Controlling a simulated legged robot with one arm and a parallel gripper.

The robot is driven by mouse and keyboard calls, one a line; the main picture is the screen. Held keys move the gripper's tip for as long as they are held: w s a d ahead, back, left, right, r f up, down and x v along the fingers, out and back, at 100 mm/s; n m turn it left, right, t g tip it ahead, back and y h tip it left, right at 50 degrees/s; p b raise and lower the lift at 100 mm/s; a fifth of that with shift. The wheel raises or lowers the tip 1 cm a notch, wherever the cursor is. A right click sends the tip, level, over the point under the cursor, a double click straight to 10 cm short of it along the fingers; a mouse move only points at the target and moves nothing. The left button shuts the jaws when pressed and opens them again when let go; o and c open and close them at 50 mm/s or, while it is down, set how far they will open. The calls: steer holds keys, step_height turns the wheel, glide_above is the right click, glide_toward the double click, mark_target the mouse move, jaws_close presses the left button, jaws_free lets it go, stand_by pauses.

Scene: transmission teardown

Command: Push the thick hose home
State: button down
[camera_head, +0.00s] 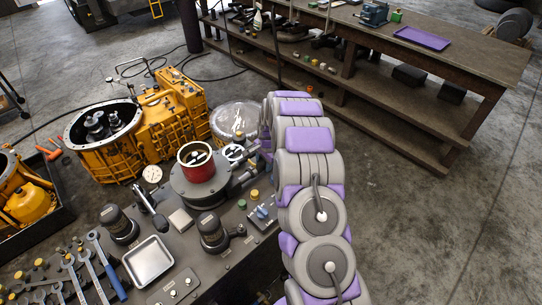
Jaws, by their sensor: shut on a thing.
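My gripper (251,157) shows small and dark at the left side of my arm, just right of the round grey housing with a red cylinder (200,165) on top. My arm hides part of it. It is shut on a dark piece that looks like the thick hose (246,178), beside the housing's right side. The hose's full length and its seat are too small and covered to make out, so I cannot tell how deep its end sits.
A white handwheel (233,152) stands close to my gripper. The bench top holds a metal tray (148,262), several wrenches (90,275) and dark cylindrical parts (213,233). A yellow transmission case (150,125) stands behind. A wooden bench (440,60) with a purple tray (422,38) is at the back right.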

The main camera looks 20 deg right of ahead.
steer(key=shift+a, duration=0.2)
steer(key=c, duration=0.9)
jaws_free()
steer(key=shift+s, duration=0.1)
steer(key=shift+c, duration=0.2)
steer(key=shift+o, duration=0.6)
steer(key=shift+a, duration=0.3)
steer(key=shift+d, duration=0.35)
steer(key=shift+d+r, duration=0.15)
steer(key=shift+r, duration=0.35)
steer(key=s+r+p, duration=0.2)
steer(key=s+r, duration=0.1)
steer(key=r, duration=1.3)
steer(key=shift+d, duration=0.25)
